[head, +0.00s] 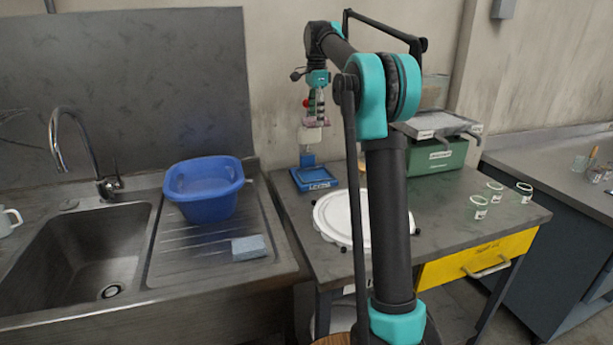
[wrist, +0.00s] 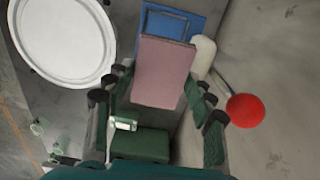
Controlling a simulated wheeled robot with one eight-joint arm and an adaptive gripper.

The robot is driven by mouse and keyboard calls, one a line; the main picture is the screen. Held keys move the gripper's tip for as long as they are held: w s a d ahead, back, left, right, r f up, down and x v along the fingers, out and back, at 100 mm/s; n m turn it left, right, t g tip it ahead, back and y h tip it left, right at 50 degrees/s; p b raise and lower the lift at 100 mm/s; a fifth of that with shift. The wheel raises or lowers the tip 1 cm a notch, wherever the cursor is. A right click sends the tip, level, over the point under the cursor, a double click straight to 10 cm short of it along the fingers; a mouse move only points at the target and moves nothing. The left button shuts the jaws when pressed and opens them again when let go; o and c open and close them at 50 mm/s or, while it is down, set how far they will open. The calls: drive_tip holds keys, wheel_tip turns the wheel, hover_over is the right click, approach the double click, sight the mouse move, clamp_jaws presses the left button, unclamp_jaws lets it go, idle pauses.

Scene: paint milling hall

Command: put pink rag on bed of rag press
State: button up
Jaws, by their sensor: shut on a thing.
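The pink rag (wrist: 163,68) is a flat pink rectangle between the fingers of my gripper (wrist: 160,92), which is shut on it. In the head view my gripper (head: 318,98) points down, and the rag (head: 317,120) shows small below it, held in the air. The blue rag press (head: 316,178) stands below on the grey table, close to the wall. In the wrist view part of its blue bed (wrist: 165,24) shows beyond the rag, which hides the rest. The press's red knob (wrist: 245,110) is right of the gripper.
A round white lid or tray (head: 338,215) lies on the table right of the press. A green box (head: 436,158) and several small jars (head: 478,205) stand farther right. The sink counter at left holds a blue tub (head: 204,207) and a light blue sponge (head: 249,247).

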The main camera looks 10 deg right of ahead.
sight(314, 176)
drive_tip(key=shift+w+a+f, duration=0.1)
drive_tip(key=shift+f, duration=0.3)
wheel_tip(314, 176, down, 19)
drive_tip(key=shift+f, duration=0.15)
drive_tip(key=o, duration=1.1)
wheel_tip(314, 176, up, 12)
drive_tip(key=shift+r, duration=0.15)
